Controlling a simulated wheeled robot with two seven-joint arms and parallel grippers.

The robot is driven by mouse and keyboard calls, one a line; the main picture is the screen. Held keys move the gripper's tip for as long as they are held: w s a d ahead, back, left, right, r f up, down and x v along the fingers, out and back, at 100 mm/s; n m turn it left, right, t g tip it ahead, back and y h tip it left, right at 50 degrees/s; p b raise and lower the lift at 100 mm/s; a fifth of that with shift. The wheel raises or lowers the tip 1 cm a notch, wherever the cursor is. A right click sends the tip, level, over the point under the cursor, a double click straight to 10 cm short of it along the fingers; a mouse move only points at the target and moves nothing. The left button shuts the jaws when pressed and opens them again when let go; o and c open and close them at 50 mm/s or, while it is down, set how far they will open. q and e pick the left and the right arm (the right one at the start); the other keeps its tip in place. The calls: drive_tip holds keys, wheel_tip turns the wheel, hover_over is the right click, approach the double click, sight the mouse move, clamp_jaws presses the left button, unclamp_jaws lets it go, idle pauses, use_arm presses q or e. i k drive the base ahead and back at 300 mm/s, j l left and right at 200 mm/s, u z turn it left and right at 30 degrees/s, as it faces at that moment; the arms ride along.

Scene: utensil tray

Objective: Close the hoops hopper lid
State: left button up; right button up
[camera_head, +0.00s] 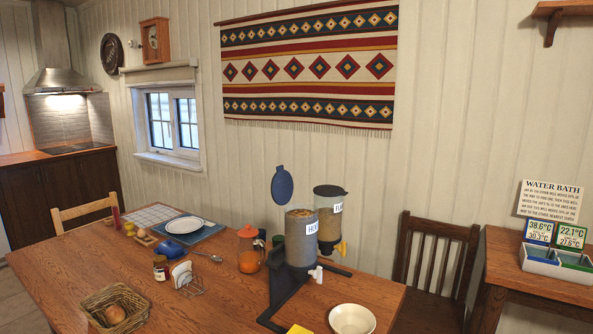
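The hoops hopper (300,245) is the nearer grey cylinder of a cereal dispenser, with a white label partly reading "HO". Its dark blue lid (283,185) stands open, raised nearly upright at the left of the rim. Light brown cereal shows at the hopper's open top. A second hopper (329,230), with a label beginning "FLA", stands just behind to the right, and its dark lid (330,190) is shut. Neither of my grippers is in view.
A white bowl (352,319) and a yellow item (299,329) are in front of the dispenser. An orange-lidded jug (249,259) stands left of it. A toast rack (187,280), jar (161,268) and bread basket (114,299) are further left. A chair (436,258) is at right.

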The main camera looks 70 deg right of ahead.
sight(282, 189)
drive_tip(key=z, duration=2.05)
drive_tip(key=j+z, duration=0.45)
drive_tip(key=j, duration=2.7)
